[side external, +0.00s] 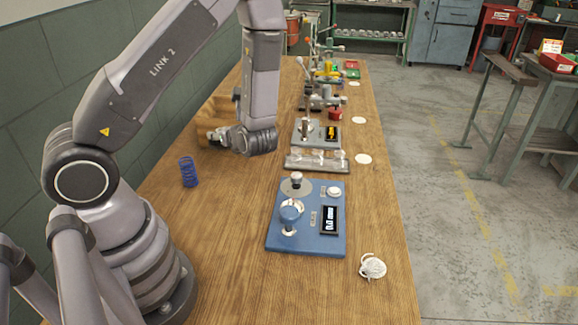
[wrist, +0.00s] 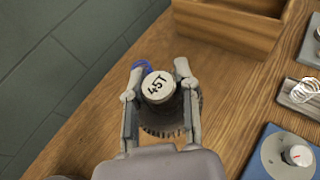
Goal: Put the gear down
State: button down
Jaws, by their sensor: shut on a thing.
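My gripper (wrist: 157,82) is shut on the gear's round, light-coloured handle (wrist: 158,87), marked "45T", in the wrist view. The dark toothed edge of the gear (wrist: 163,132) shows below the handle, between the fingers. In the side view my gripper (side external: 212,136) is over the left part of the wooden table (side external: 235,230), near the wooden box. The gear cannot be made out there. How far the gear is above the table is hard to tell.
A blue spring (side external: 189,172) stands on the table's left side; the wrist view shows part behind the handle. A wooden box (wrist: 232,25) is nearby. A blue machine (side external: 305,240), a tray of coils (side external: 318,168) and a pale coil (side external: 372,267) are to the right.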

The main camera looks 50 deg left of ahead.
notch_tip(320, 180, up, 9)
jog(key=shift+s+f, duration=0.1)
jog(key=s+d+f+n+g+h, duration=0.2)
jog(key=s+d+n+g+h, duration=0.3)
jog(key=s, duration=0.3)
jog(key=s+d+f+n+g+h, duration=0.1)
jog(key=s+d+n+g+h, duration=0.1)
jog(key=s+d+n+g, duration=0.5)
jog(key=s+d+n+g+h, duration=0.1)
jog(key=s+d+n+h, duration=0.1)
jog(key=d+n+h, duration=0.9)
notch_tip(320, 180, up, 3)
jog(key=n+t+h, duration=0.9)
jog(key=n+t, duration=0.4)
send_over(316, 304)
notch_tip(316, 304, down, 28)
jog(key=shift+r, duration=0.25)
